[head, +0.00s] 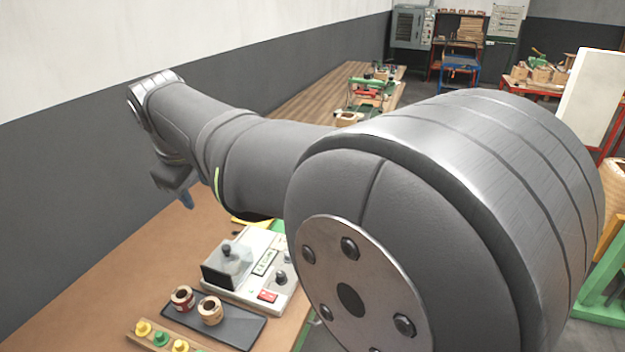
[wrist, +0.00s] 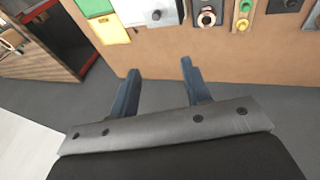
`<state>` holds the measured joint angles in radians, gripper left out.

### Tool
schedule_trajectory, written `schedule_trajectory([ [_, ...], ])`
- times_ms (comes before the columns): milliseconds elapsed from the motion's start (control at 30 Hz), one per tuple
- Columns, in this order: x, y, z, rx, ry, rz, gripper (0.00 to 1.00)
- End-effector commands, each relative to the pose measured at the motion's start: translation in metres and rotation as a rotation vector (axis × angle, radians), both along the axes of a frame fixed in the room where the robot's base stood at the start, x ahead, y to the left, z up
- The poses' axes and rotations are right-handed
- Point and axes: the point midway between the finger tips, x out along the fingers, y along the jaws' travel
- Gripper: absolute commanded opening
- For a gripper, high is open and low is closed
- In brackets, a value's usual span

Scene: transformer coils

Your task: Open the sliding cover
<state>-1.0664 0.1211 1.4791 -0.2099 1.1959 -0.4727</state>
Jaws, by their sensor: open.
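A pale grey device (head: 262,273) with dark knobs and a red switch stands on the brown bench. On its left part sits a see-through, dark-fronted box with a black knob, which looks like the sliding cover (head: 228,264); it appears to be in place over that part. Part of the device (wrist: 150,13) also shows at the top of the wrist view, cut off by the edge. My gripper (wrist: 161,80) is open and empty, its two blue-grey fingers apart. In the head view my gripper (head: 187,198) is small, above the bench's far side, well apart from the cover.
A dark tray (head: 238,327) with two copper coils (head: 182,299) lies in front of the device. A wooden strip with yellow and green pegs (head: 160,339) is nearer. A yellow sheet (wrist: 111,29) lies beside the device. The bench's left side is clear; a wall runs behind.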

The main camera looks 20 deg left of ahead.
Motion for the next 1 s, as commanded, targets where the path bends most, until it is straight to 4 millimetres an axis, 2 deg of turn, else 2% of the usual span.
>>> schedule_trajectory([
  [167,0.023,0.006,-0.039,0.093,0.082,-0.225,0.44],
  [300,0.046,0.009,-0.077,0.198,0.167,-0.472,0.44],
  [400,0.057,0.009,-0.096,0.256,0.213,-0.611,0.44],
  [500,0.064,0.009,-0.107,0.293,0.241,-0.692,0.44],
  [733,0.070,0.014,-0.128,0.302,0.252,-0.723,0.44],
  [1000,0.085,0.029,-0.179,0.301,0.251,-0.722,0.44],
])
